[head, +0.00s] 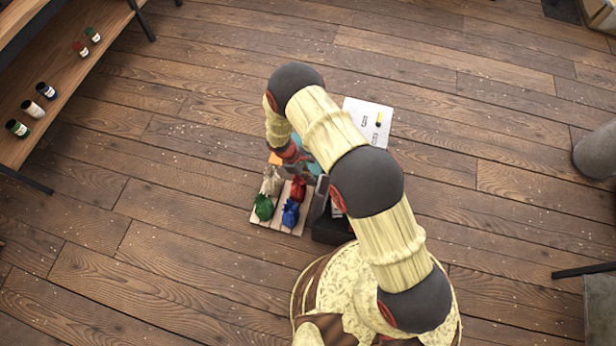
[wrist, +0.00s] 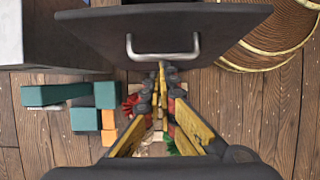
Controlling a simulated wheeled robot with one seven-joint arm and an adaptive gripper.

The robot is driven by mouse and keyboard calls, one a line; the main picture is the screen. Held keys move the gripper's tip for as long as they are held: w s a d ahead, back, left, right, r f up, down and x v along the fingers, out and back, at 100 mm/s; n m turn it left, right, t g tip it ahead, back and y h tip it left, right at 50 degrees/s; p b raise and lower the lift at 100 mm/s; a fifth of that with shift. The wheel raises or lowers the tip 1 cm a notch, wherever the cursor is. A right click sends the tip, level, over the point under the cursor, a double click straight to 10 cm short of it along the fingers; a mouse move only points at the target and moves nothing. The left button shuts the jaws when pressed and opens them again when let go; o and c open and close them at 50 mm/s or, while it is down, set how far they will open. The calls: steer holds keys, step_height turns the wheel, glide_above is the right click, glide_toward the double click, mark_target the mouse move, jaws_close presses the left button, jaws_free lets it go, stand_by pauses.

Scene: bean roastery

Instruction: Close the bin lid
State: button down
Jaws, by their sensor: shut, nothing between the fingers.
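The bin (head: 328,229) is a dark box beside my base in the head view, partly hidden by my arm. Its lid (head: 319,196) appears as a dark panel standing raised at the bin's left side. In the wrist view the lid (wrist: 95,28) fills the top, with a silver bar handle (wrist: 163,56) on its face. My gripper (wrist: 162,72) is shut and empty, its fingertips just below the handle in the picture. I cannot tell whether they touch it. In the head view my gripper is small and partly hidden by my arm.
A slatted pallet (head: 257,221) bears green, blue, red and pale sacks left of the bin. Teal blocks (wrist: 105,95) and an orange one (wrist: 109,119) lie nearby. A white panel (head: 352,105) stands behind. A shelf (head: 62,75) with jars is far left. Open wooden floor surrounds these.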

steer(key=shift+s+d+r+t+y+p, duration=0.1)
steer(key=shift+s+d+y+p, duration=0.2)
steer(key=shift+d, duration=0.35)
steer(key=shift+s+d+r+t+y+p, duration=0.15)
steer(key=shift+d+y+p, duration=0.15)
steer(key=shift+d, duration=0.4)
steer(key=shift+s+d+r+t+y+p, duration=0.1)
steer(key=shift+s+d+y+p, duration=0.25)
steer(key=shift+d, duration=0.3)
steer(key=s+d+f+t+y+b, duration=0.1)
steer(key=s+d+f+y+b, duration=0.1)
steer(key=d+f, duration=0.5)
steer(key=s+d+f+t+y+b, duration=0.1)
steer(key=s+d+f+y+b, duration=0.2)
steer(key=d, duration=1)
steer(key=shift+s+d+f+t+y, duration=0.3)
steer(key=shift+s+f+y, duration=1)
steer(key=shift+f, duration=1.5)
steer(key=shift+w, duration=0.15)
